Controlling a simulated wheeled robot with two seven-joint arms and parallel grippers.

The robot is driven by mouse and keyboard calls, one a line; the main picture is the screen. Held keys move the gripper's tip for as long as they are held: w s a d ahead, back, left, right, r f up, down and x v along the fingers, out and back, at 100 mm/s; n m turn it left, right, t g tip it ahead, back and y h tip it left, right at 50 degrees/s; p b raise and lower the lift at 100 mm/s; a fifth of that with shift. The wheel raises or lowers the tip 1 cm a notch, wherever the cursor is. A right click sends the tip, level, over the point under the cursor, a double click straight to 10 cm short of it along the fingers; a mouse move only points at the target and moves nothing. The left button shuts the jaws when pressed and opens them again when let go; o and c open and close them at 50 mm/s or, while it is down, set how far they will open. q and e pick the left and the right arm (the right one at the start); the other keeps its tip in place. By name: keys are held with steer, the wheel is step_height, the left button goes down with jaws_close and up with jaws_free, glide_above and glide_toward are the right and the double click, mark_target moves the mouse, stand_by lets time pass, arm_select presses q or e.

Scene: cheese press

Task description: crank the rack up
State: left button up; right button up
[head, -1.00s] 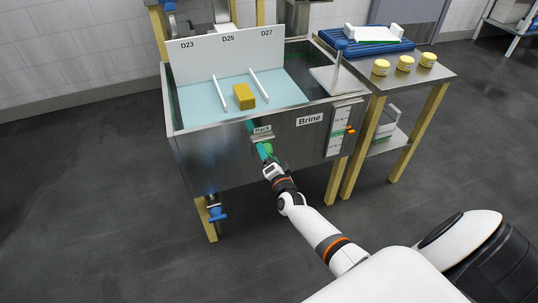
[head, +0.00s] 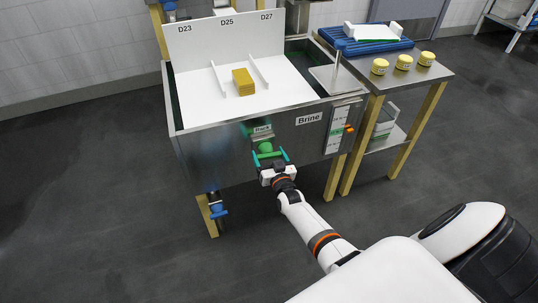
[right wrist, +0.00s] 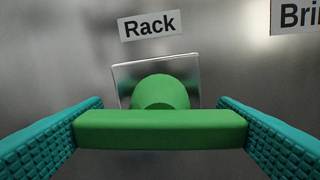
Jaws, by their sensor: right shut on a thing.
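The rack (head: 215,97) is a white plate with two upright rails inside the steel brine tank (head: 230,157). A yellow block (head: 243,82) rests on it between the rails. The rack's surface looks white and clear of liquid. The green crank (head: 266,148) sits on the tank's front under the "Rack" label (right wrist: 150,25). My right gripper (head: 270,158) is at the crank, its teal fingers on either side. In the right wrist view, the crank's green bar (right wrist: 160,130) lies level between the fingers, its ends against them. My left gripper is not in view.
A side table (head: 440,75) holds several yellow tubs and a blue tray (head: 365,45). A blue valve (head: 217,210) hangs below the tank. The floor in front is clear.

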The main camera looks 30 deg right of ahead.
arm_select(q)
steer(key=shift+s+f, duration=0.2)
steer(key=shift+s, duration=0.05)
arm_select(e)
steer(key=shift+f+n, duration=0.1)
steer(key=shift+n, duration=0.6)
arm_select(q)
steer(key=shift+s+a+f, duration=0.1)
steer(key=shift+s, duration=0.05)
arm_select(e)
steer(key=shift+n, duration=0.3)
steer(key=o, duration=0.9)
steer(key=shift+s, duration=0.15)
